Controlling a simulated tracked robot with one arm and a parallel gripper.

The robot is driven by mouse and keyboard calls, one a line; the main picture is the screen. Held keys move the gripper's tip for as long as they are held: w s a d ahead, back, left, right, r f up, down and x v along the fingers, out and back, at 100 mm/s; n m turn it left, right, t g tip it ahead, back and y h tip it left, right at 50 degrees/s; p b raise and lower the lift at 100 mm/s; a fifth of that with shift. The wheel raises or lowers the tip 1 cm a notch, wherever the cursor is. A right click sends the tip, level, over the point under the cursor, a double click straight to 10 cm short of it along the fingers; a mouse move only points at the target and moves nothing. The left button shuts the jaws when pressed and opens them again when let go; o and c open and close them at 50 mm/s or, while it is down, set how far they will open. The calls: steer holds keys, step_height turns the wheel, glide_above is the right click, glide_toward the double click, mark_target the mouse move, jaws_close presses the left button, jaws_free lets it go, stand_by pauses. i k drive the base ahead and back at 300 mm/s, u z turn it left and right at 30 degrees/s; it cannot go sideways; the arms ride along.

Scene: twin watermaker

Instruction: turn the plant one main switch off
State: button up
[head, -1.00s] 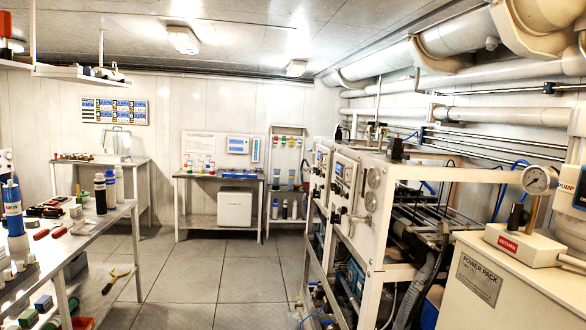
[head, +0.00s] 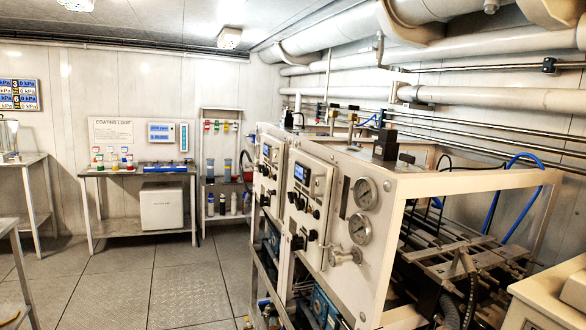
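A watermaker rack with a white frame (head: 455,183) stands at the centre right. Its front carries two control panels. The nearer panel (head: 306,205) has a small blue display, several dark knobs or switches, and two round gauges (head: 361,212) beside it. The farther panel (head: 268,175) also has a display and dark knobs. I cannot read the labels, so I cannot tell which panel is plant one or which knob is its main switch. My gripper is not in view.
A bench (head: 120,172) with bottles and a meter stands at the back wall, with a shelf unit (head: 222,150) beside it. Table edges show at the left. The grey floor (head: 170,285) left of the rack is clear. A pale cabinet (head: 550,300) is at the lower right.

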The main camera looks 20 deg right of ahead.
mark_target(262, 199)
steer(key=z, duration=0.2)
steer(key=i, duration=0.85)
steer(key=z, duration=0.25)
